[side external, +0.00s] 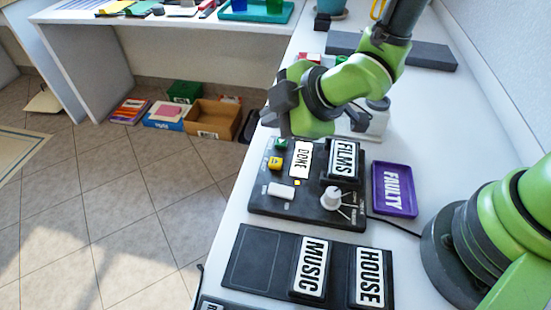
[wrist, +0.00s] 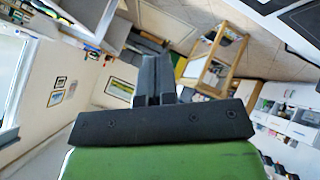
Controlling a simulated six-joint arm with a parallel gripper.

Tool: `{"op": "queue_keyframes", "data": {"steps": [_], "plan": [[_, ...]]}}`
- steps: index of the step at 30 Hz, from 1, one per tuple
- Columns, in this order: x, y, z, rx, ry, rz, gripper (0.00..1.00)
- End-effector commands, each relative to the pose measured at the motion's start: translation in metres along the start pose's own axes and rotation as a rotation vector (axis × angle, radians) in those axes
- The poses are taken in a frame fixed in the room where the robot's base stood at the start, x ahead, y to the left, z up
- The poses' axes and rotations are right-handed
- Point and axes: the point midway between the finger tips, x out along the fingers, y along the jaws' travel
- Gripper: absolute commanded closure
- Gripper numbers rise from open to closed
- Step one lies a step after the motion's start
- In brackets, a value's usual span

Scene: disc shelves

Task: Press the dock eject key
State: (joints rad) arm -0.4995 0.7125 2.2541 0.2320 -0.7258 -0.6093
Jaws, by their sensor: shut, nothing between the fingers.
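The black dock panel (side external: 258,210) lies on the white table in the side view. On it are a green key (side external: 281,144), a yellow key (side external: 274,163), a white key (side external: 281,191) and a white knob (side external: 333,198). The small markings beside the keys are too small to read. A DONE plate (side external: 300,159) and a FILMS plate (side external: 343,158) stand at its far side. My gripper (side external: 273,112) is above the table beyond the dock's far edge, apart from the keys. In the wrist view my gripper (wrist: 152,62) has its dark fingers together, with nothing between them.
A purple FAULTY tray (side external: 394,190) lies right of the dock. A black base with MUSIC (side external: 312,267) and HOUSE (side external: 369,277) plates lies in front. A grey and white device (side external: 372,122) stands behind. Boxes (side external: 212,118) sit on the floor at left.

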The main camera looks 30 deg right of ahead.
Motion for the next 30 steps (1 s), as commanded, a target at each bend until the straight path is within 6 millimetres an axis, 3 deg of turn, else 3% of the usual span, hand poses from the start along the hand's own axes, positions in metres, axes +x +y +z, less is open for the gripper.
{"op": "queue_keyframes", "data": {"steps": [15,30], "plan": [[0.044,-0.033,0.033,0.001,-0.002,-0.002,1.00],[0.048,-0.035,0.035,0.001,0.001,0.000,1.00]]}}
